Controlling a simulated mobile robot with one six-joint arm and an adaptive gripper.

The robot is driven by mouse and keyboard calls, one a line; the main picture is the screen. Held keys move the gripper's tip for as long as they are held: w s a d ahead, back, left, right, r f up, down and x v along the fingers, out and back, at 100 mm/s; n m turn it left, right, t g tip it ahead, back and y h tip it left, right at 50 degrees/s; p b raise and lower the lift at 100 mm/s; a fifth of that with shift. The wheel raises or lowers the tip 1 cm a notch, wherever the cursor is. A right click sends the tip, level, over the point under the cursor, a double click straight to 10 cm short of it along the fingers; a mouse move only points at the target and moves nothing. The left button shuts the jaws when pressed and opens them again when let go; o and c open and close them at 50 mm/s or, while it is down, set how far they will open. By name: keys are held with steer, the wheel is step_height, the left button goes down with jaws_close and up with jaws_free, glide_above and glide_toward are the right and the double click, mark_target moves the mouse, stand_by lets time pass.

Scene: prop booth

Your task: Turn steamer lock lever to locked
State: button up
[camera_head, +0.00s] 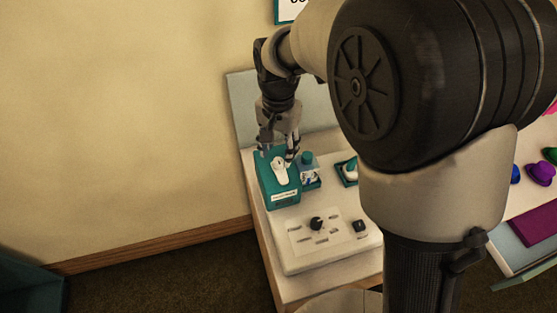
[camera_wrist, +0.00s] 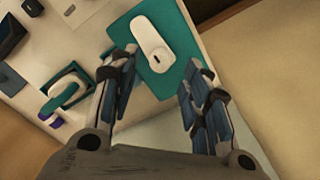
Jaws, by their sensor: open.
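A white lever (camera_head: 279,170) lies on top of a teal box (camera_head: 268,187) with a small label on its front face. In the wrist view the white lever (camera_wrist: 152,42) lies lengthwise on the teal top (camera_wrist: 182,40), its rounded end away from me and a dark slot near its close end. My gripper (camera_head: 277,151) is over the far part of the box, pointing down. In the wrist view my gripper (camera_wrist: 163,72) is open and empty, its fingers spread to either side of the lever's near end. I cannot tell whether a finger touches it. The label is too small to read.
A bottle with a teal cap (camera_head: 308,168) stands close to the right of the box. A teal-framed piece (camera_head: 348,171) is farther right. A white panel with a black knob (camera_head: 316,223) and a black switch (camera_head: 360,226) is in front. My arm hides the table's right part.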

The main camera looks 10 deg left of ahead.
mark_target(278, 161)
steer(key=shift+f+b, duration=0.45)
steer(key=shift+f, duration=1.55)
steer(key=shift+c, duration=0.3)
jaws_close()
